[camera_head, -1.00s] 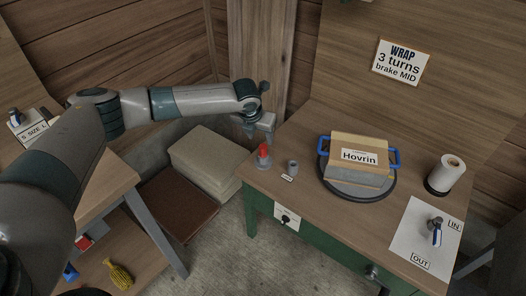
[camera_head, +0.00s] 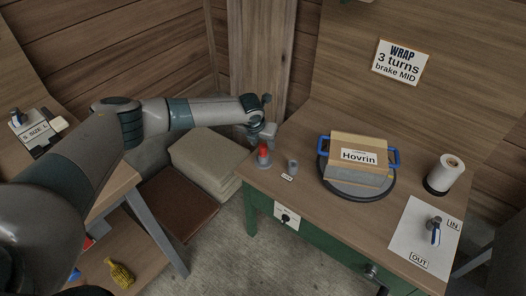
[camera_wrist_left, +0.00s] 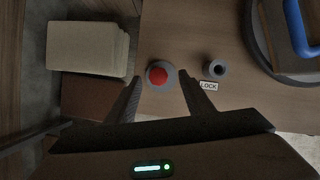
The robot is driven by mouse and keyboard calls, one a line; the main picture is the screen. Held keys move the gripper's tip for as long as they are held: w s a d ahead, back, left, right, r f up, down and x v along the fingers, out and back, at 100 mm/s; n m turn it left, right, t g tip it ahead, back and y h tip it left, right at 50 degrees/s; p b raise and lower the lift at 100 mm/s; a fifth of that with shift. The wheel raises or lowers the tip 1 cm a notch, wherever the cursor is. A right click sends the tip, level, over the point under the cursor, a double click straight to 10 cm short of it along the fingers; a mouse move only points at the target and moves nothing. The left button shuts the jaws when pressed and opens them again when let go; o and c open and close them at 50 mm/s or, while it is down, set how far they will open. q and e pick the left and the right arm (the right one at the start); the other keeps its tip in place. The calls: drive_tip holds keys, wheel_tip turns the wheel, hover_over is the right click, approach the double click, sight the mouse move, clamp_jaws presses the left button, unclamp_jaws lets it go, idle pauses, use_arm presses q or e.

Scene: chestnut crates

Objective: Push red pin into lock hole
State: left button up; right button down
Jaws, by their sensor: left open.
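The red pin (camera_head: 264,151) stands upright in a grey holder on the left corner of the green-framed table. It also shows in the left wrist view (camera_wrist_left: 158,76), seen from above. The lock hole (camera_head: 292,166) is a short grey cylinder just right of it; in the left wrist view its dark opening (camera_wrist_left: 216,69) shows, beside a LOCK label (camera_wrist_left: 208,86). My left gripper (camera_head: 264,138) is at the pin, and in the left wrist view its two fingers (camera_wrist_left: 160,88) are spread, one on each side of the pin. Contact cannot be told. My right gripper is not in view.
A round turntable (camera_head: 357,191) bears a box labelled Hovrin (camera_head: 359,155) with blue handles (camera_head: 395,157). A white roll (camera_head: 446,172) and an IN/OUT lever (camera_head: 436,232) stand further right. Stacked pads (camera_head: 203,158) lie left of the table.

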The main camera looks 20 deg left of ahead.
sight(263, 146)
use_arm(q)
drive_tip(key=x, duration=0.3)
drive_tip(key=shift+w+a+f, duration=0.1)
drive_tip(key=shift+f, duration=0.15)
drive_tip(key=shift+w+f, duration=0.1)
drive_tip(key=shift+f, duration=0.2)
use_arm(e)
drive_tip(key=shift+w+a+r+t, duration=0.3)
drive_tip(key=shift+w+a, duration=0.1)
use_arm(q)
drive_tip(key=c, duration=1.2)
clamp_jaws()
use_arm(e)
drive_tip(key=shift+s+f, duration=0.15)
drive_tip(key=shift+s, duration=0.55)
